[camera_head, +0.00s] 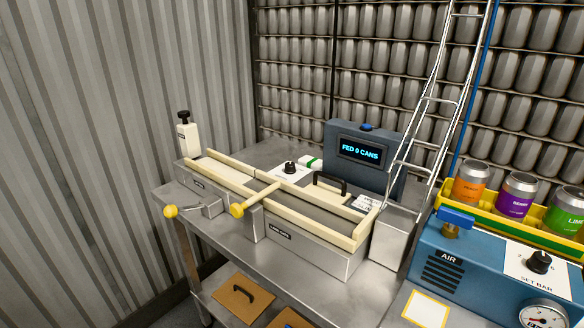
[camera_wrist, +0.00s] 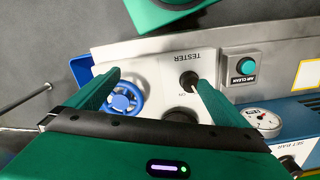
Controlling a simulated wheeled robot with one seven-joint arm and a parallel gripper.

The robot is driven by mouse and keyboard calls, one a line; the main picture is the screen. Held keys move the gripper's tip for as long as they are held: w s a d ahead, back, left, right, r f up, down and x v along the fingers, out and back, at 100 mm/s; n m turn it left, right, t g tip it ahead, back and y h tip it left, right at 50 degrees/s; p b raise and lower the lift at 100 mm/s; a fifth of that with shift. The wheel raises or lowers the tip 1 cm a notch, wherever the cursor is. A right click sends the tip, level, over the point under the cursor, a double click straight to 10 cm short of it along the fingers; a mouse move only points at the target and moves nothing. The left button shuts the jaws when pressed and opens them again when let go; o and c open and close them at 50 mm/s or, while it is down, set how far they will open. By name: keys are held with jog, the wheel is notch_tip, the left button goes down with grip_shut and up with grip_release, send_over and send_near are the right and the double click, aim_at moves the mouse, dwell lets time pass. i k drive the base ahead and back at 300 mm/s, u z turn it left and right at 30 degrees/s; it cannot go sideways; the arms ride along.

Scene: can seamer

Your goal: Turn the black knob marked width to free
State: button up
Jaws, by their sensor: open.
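In the head view a black knob (camera_head: 290,168) sits on a white plate behind the cream guide rails of the lane machine (camera_head: 308,250). Its marking is too small to read, so I cannot tell its setting. Another black knob (camera_head: 184,116) tops a white post at the machine's left end. My gripper (camera_wrist: 157,77) shows only in the wrist view. Its green fingers are open with nothing between them, above a panel marked TESTER (camera_wrist: 180,58). The lane machine does not show in the wrist view.
Yellow-ended handles (camera_head: 237,210) stick out at the lane's front. A wire chute (camera_head: 435,110) rises at right. The blue AIR unit (camera_head: 480,265) has its own black knob (camera_head: 538,262). A blue handwheel (camera_wrist: 124,98) is on the tester.

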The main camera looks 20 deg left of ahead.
aim_at(290, 167)
jog(key=z, duration=0.05)
jog(key=k, duration=0.5)
jog(key=z, duration=1.25)
jog(key=k, duration=1.15)
jog(key=u, duration=1.5)
jog(key=i, duration=1)
